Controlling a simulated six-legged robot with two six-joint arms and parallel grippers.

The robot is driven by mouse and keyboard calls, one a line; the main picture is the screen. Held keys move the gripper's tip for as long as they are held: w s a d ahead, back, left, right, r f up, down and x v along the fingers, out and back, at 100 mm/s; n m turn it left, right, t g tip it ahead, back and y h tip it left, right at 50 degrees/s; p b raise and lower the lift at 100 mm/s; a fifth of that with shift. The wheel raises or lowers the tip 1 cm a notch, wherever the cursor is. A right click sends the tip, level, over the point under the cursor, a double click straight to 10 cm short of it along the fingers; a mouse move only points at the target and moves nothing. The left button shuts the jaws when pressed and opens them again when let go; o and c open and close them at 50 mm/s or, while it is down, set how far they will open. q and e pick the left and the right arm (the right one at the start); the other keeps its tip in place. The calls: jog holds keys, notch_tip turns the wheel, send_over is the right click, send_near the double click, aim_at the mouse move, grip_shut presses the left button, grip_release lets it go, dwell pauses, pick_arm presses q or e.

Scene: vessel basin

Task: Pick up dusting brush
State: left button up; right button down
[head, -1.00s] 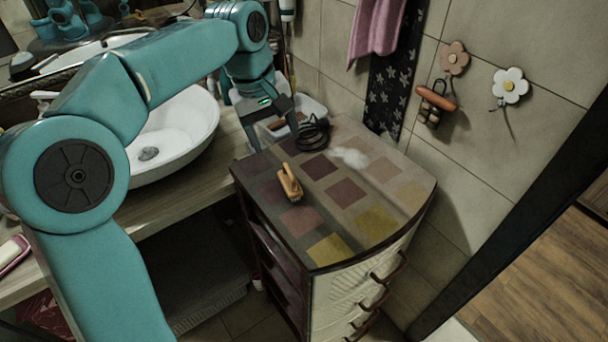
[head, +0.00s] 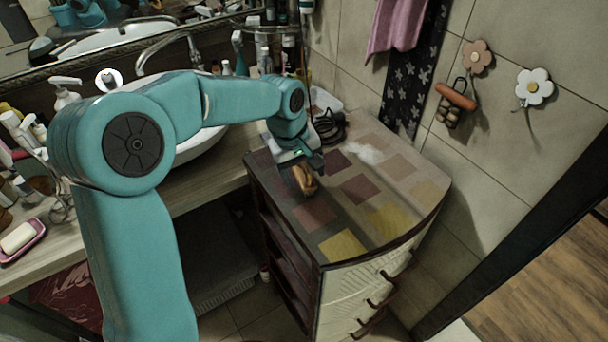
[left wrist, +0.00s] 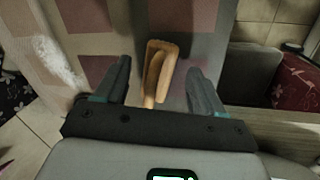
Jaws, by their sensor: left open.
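The dusting brush (head: 306,180), with a tan wooden body, lies on the patterned top of the drawer cabinet (head: 398,212), near its left edge. My left gripper (head: 303,172) is over it and hides part of it in the head view. In the left wrist view the brush (left wrist: 158,72) lies between the two spread fingers of my left gripper (left wrist: 157,85), nearer the middle than either finger. The jaws are open with a visible gap on each side. My right gripper is not in view.
A coiled black cable (head: 330,127) and a white fluffy patch (head: 365,153) lie on the cabinet top behind and right of the brush. The sink (head: 200,146) and counter are at left. The tiled wall (head: 400,70) stands behind the cabinet.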

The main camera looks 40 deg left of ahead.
pick_arm(q)
jog(key=shift+w+f, duration=0.1)
jog(key=shift+f, duration=0.55)
jog(key=shift+w+f, duration=0.2)
jog(key=shift+f, duration=0.15)
jog(key=shift+s+r, duration=0.1)
jog(key=shift+c, duration=1)
jog(key=c, duration=0.9)
jog(key=shift+c, duration=0.2)
